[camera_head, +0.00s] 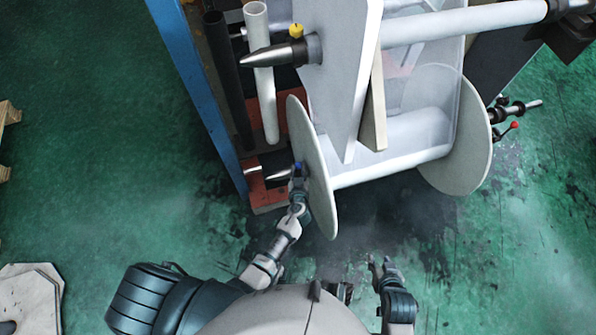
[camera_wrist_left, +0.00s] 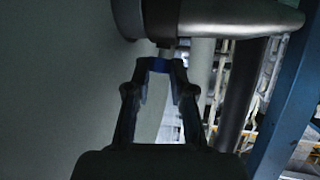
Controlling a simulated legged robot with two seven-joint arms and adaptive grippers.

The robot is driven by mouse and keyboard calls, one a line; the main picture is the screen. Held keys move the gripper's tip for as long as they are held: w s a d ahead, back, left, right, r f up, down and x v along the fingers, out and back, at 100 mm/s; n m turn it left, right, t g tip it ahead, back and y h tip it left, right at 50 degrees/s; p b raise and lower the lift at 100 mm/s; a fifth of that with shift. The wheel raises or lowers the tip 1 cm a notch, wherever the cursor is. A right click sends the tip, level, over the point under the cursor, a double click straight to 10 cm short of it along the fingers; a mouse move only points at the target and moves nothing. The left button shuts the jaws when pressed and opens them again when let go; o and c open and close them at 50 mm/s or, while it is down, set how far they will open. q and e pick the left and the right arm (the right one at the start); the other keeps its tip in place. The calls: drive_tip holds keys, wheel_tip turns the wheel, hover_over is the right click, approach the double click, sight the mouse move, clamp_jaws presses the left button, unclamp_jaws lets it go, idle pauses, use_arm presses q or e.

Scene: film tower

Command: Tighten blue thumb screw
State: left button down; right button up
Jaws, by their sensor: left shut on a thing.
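The blue thumb screw (camera_head: 298,165) sits on the lower spindle, beside the large pale disc (camera_head: 313,170). In the left wrist view the blue screw (camera_wrist_left: 160,65) shows between the fingertips, under the grey collar and tapered spindle end (camera_wrist_left: 240,18). My left gripper (camera_head: 297,180) is shut on the screw, and its fingers (camera_wrist_left: 160,72) touch it from both sides. The fingers partly hide the screw in the head view. My right gripper (camera_head: 384,265) is away from the machine, low over the green floor, with its fingers apart and nothing between them.
A yellow thumb screw (camera_head: 296,30) sits on the upper spindle (camera_head: 272,55). A blue post (camera_head: 200,95) and upright white and black tubes stand left of the disc. A second disc (camera_head: 462,140) is on the right. The floor (camera_head: 90,160) at left is mostly open.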

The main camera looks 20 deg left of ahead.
use_arm(q)
drive_tip(key=shift+s+d+f, duration=0.15)
drive_tip(key=shift+f, duration=0.15)
drive_tip(key=c, duration=1.4)
unclamp_jaws()
drive_tip(key=shift+o, duration=1)
drive_tip(key=shift+w+a, duration=0.2)
drive_tip(key=shift+s, duration=0.1)
drive_tip(key=v, duration=1.1)
drive_tip(key=shift+s+d+r, duration=0.2)
drive_tip(key=shift+s, duration=0.1)
